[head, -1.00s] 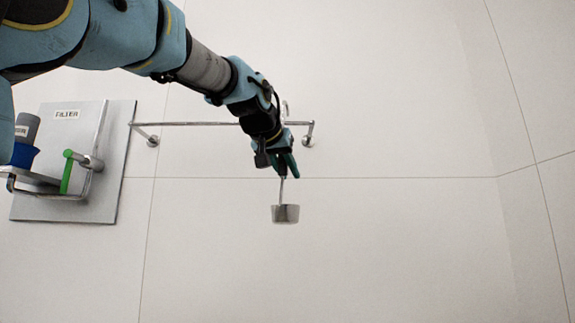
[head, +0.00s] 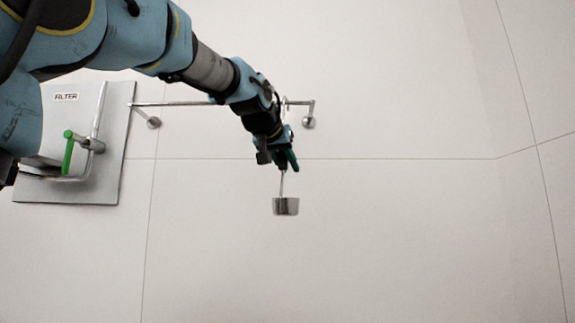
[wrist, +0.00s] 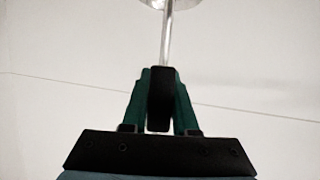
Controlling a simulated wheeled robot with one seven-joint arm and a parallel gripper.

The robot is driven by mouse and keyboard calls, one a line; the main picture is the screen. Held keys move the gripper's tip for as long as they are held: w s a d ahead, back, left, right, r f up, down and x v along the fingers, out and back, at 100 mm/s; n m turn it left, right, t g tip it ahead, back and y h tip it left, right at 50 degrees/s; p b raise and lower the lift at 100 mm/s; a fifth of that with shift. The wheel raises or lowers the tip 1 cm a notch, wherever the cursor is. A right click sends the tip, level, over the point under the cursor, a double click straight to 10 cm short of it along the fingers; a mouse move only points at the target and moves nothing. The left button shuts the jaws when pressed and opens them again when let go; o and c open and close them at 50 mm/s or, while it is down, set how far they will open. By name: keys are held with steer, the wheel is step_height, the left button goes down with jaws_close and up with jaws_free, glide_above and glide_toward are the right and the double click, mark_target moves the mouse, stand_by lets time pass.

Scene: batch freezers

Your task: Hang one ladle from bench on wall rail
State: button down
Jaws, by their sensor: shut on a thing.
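A metal ladle hangs bowl-down from my gripper (head: 284,160). Its silver bowl (head: 286,206) is below the fingers, and the upper end of its handle with a hook (head: 285,103) shows above the wrist, near the rail. The wall rail (head: 175,104) is a thin metal bar running left to right behind my wrist. I cannot tell whether the hook touches the rail. In the wrist view my gripper (wrist: 160,85) has its green fingers closed on the ladle's handle (wrist: 167,45), with part of the bowl at the top edge.
A grey panel labelled FILTER (head: 108,175) is on the wall at left, with a metal pipe and a green handle (head: 67,158) sticking out. The rail's end mounts (head: 308,122) stand out from the wall. The wall below and right of the rail is clear.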

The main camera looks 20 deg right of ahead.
steer(key=c, duration=0.6)
jaws_free()
steer(key=b+v, duration=0.3)
steer(key=v, duration=0.7)
steer(key=shift+s+a+r+b, duration=0.2)
steer(key=shift+a+b, duration=0.05)
steer(key=shift+b, duration=0.05)
